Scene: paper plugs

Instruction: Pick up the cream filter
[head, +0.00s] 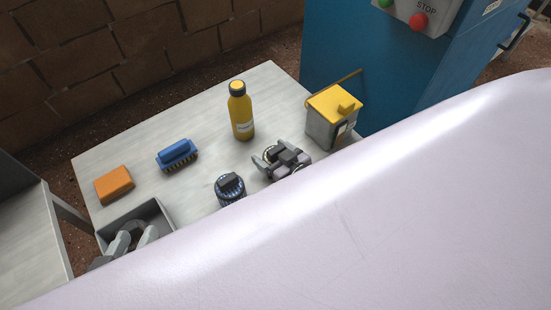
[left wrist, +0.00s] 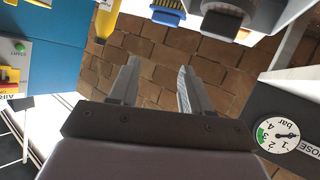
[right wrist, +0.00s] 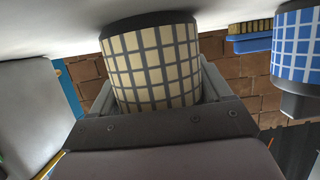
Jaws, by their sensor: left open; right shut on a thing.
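The cream filter (right wrist: 155,65), a cylinder with a dark grid and a dark end band, fills the middle of the right wrist view. My right gripper (right wrist: 160,92) is shut on it, with a finger on each side. In the head view my right gripper (head: 284,158) is over the table and largely covers the filter. I cannot tell if the filter touches the tabletop. My left gripper (left wrist: 157,75) is open and empty in the left wrist view. In the head view it appears low at the left, by the grey tray (head: 163,212).
A blue-gridded filter (head: 231,193) stands left of my right gripper. A yellow bottle (head: 241,115), a blue brush (head: 177,152), an orange block (head: 114,184) and a yellow-lidded container (head: 328,118) stand on the table (head: 205,117). A pale lavender surface hides the table's front.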

